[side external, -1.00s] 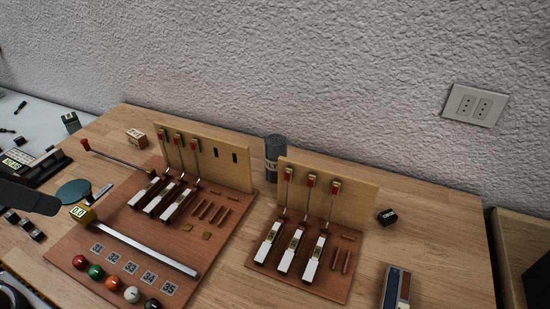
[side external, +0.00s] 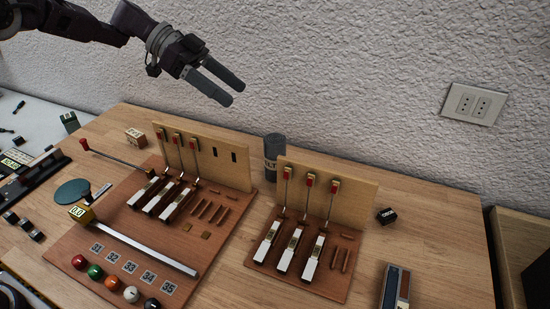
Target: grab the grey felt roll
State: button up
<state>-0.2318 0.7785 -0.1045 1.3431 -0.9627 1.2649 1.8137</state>
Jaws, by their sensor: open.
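The grey felt roll (side external: 274,151) stands upright on the wooden table, behind the gap between the two piano-action boards. A light label shows on its lower part, and its base is partly hidden by the right board's back panel. My gripper (side external: 229,93) is up and to the left of the roll in the picture, in front of the wall. Its two dark fingers are apart with nothing between them, and they point down and to the right. It does not touch the roll.
The left back panel (side external: 228,157) and right back panel (side external: 350,191) stand close beside the roll, with hammers and white keys in front. A small black block (side external: 386,216) lies to the right. Bare table (side external: 440,220) is free at the right.

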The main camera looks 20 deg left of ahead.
jog(key=w+a+f+m+h, duration=0.2)
jog(key=w+f, duration=0.3)
send_near(267, 138)
jog(key=x, duration=0.3)
jog(key=shift+t, duration=0.3)
jog(key=x, duration=0.6)
jog(key=shift+s+d+f, duration=0.1)
jog(key=shift+s+d, duration=0.05)
jog(key=shift+d, duration=0.1)
grip_shut()
